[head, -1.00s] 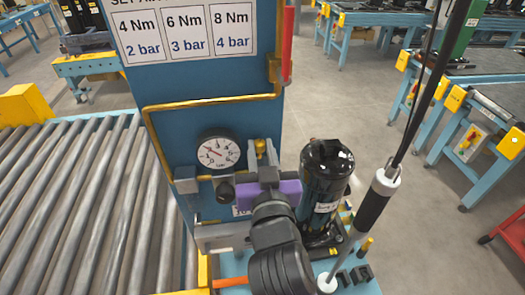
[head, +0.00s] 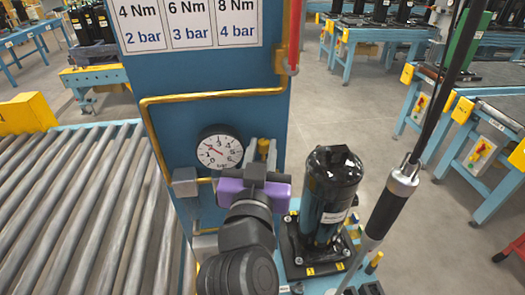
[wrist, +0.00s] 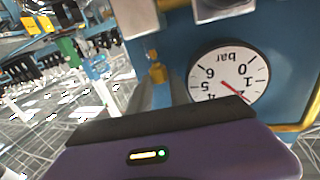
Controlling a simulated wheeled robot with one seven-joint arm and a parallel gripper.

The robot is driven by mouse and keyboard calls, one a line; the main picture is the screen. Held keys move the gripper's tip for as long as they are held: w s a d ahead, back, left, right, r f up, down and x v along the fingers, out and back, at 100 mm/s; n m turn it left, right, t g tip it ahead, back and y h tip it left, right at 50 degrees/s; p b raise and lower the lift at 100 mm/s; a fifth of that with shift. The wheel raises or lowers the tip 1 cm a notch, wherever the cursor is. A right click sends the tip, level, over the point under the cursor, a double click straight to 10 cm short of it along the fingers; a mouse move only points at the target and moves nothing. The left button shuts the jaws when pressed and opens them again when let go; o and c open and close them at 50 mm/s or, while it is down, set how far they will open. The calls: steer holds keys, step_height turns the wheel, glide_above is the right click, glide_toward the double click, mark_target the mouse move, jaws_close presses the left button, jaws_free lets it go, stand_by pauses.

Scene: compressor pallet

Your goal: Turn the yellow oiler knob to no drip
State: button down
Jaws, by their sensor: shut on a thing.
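The yellow oiler knob (head: 263,146) stands at the top of the fittings right of the gauge, on the blue panel. In the wrist view the yellow knob (wrist: 157,73) shows at the far end of my grey fingers. My gripper (head: 257,170), with its purple body, is shut on the knob, as far as I can tell. The fingertips (wrist: 160,83) are partly hidden, and the knob's setting cannot be read. The oiler's lower part is hidden behind my gripper.
A round pressure gauge (head: 220,147) sits just left, its red needle at low bar. A brass pipe (head: 205,97) runs above. A black compressor (head: 331,190) stands close on the right, beside a hanging tool (head: 390,205). A roller conveyor (head: 75,205) lies left.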

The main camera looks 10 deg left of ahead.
steer(key=shift+f, duration=0.15)
steer(key=c, duration=1.2)
jaws_free()
steer(key=shift+a+r, duration=0.15)
steer(key=shift+r, duration=0.05)
steer(key=shift+r+y+p, duration=0.15)
steer(key=shift+y+p, duration=0.15)
steer(key=shift+p, duration=0.15)
steer(key=n+y+p, duration=0.1)
steer(key=p, duration=0.1)
steer(key=n+y+p, duration=0.1)
steer(key=p, duration=0.1)
steer(key=shift+d+r, duration=0.15)
steer(key=shift+d, duration=0.15)
steer(key=shift+w+d+f+n+g+y+p, duration=0.1)
steer(key=shift+f+n+g+y+p, duration=0.15)
steer(key=shift+y, duration=0.3)
steer(key=shift+s+d+n+g+y+p, duration=0.1)
steer(key=shift+n+y+p, duration=0.1)
steer(key=shift+n+y, duration=0.25)
steer(key=shift+w+d+f+n+g+y+p, duration=0.1)
steer(key=shift+f+n+g+y+p, duration=0.1)
steer(key=shift+y, duration=0.4)
steer(key=shift+n+y, duration=0.3)
steer(key=shift+y, duration=0.1)
steer(key=n+g+y+b, duration=0.2)
steer(key=b, duration=0.1)
steer(key=shift+w+d+f+y, duration=0.15)
steer(key=shift+d+y, duration=0.1)
steer(key=shift+y, duration=0.15)
